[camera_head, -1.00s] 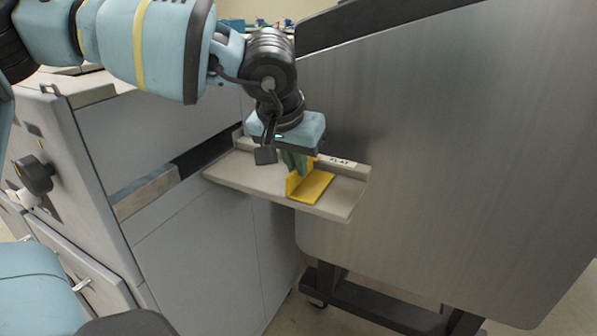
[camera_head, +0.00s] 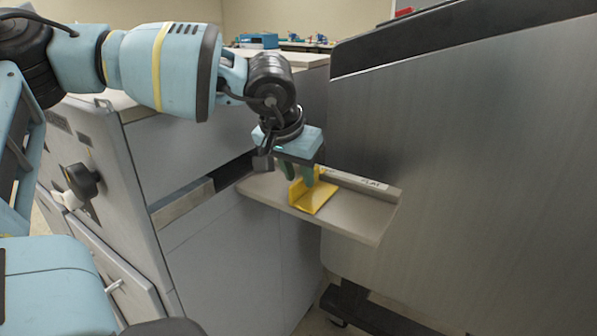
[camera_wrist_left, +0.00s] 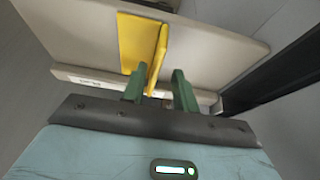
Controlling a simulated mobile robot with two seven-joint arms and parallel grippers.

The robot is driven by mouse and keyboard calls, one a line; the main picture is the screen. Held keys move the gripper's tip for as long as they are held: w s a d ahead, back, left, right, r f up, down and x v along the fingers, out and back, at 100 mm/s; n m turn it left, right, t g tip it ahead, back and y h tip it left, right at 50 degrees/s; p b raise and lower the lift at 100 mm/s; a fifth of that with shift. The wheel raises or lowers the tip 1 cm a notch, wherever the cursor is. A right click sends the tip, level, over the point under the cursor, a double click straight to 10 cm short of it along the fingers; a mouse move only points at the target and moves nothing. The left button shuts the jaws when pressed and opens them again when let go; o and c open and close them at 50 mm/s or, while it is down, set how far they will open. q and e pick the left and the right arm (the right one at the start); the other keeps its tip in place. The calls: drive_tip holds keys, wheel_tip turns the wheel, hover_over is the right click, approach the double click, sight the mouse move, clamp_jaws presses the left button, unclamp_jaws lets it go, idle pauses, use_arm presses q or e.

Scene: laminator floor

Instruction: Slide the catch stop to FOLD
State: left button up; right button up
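The yellow catch stop (camera_head: 315,197), an angle piece with a flat plate and an upright flange, sits on the beige ledge (camera_head: 352,226), near its middle. A FLAT label (camera_head: 373,183) is on the ledge's back rail, right of the stop. No FOLD label is readable. My left gripper (camera_head: 298,176) is over the stop, pointing down. In the left wrist view its green fingers (camera_wrist_left: 160,92) stand apart on either side of the stop's flange (camera_wrist_left: 158,58). The left-hand finger is close to the flange; a gap shows to the other. My right gripper is out of view.
A large grey metal panel (camera_head: 460,150) stands close on the right of the ledge. A grey machine cabinet (camera_head: 225,240) with a black knob (camera_head: 80,180) is on the left. A dark slot (camera_head: 232,172) opens at the ledge's left end.

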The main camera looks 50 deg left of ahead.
use_arm(q)
drive_tip(key=shift+d+r, duration=0.1)
drive_tip(key=shift+r, duration=0.05)
drive_tip(key=v, duration=0.7)
drive_tip(key=shift+r+p, duration=0.2)
drive_tip(key=shift+p, duration=0.15)
drive_tip(key=shift+s+r, duration=0.1)
drive_tip(key=shift+s, duration=0.05)
